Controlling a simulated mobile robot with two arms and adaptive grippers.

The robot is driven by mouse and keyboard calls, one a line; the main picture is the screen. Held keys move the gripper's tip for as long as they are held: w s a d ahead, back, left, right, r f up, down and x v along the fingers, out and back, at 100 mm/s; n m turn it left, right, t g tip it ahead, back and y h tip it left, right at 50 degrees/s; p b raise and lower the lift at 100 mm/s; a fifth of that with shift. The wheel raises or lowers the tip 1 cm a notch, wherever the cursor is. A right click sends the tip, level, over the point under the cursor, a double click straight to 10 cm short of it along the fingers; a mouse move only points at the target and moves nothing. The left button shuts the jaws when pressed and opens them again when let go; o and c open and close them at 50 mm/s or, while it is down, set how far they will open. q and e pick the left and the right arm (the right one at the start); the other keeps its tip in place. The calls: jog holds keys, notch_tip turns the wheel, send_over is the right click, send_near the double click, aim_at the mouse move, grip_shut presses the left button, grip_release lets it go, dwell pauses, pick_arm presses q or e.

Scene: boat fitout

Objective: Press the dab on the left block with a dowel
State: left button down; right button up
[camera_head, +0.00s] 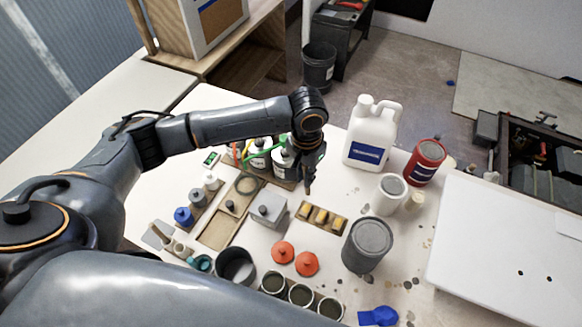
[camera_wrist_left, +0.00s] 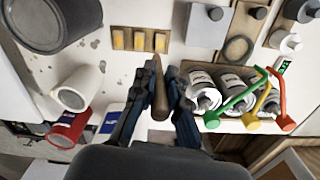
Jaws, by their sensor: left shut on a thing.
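A tray (camera_head: 344,223) holds three blocks with yellow dabs in a row. The left block (camera_head: 305,210) is at its left end in the head view; the row also shows at the top of the left wrist view, where this block (camera_wrist_left: 160,42) looks to be at the right end. My left gripper (camera_head: 311,168) is shut on a brown wooden dowel (camera_wrist_left: 158,88). The dowel's tip (camera_head: 307,188) points down, close behind the left block in the head view. The tip looks apart from the dab, but its height is hard to tell. My right gripper is not in view.
White bottles with coloured handles (camera_wrist_left: 208,95) stand close beside the gripper. A grey lidded box (camera_head: 266,209), a white jug (camera_head: 371,135), a grey can (camera_head: 367,245), a red can (camera_head: 426,161) and orange lids (camera_head: 306,263) surround the tray.

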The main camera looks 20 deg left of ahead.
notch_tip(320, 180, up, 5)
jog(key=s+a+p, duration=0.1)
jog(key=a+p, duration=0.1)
jog(key=p, duration=0.1)
pick_arm(q)
notch_tip(320, 180, down, 11)
jog(key=w+a+m+b, duration=0.1)
jog(key=m+b, duration=0.1)
jog(key=b, duration=0.5)
jog(key=shift+w+r, duration=0.15)
jog(key=shift+r, duration=0.05)
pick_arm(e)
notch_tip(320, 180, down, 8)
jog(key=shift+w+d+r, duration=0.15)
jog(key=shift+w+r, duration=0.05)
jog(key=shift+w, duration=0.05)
pick_arm(q)
jog(key=shift+f, duration=0.25)
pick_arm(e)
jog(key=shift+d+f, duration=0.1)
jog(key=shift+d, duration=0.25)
pick_arm(q)
jog(key=shift+f+b, duration=0.4)
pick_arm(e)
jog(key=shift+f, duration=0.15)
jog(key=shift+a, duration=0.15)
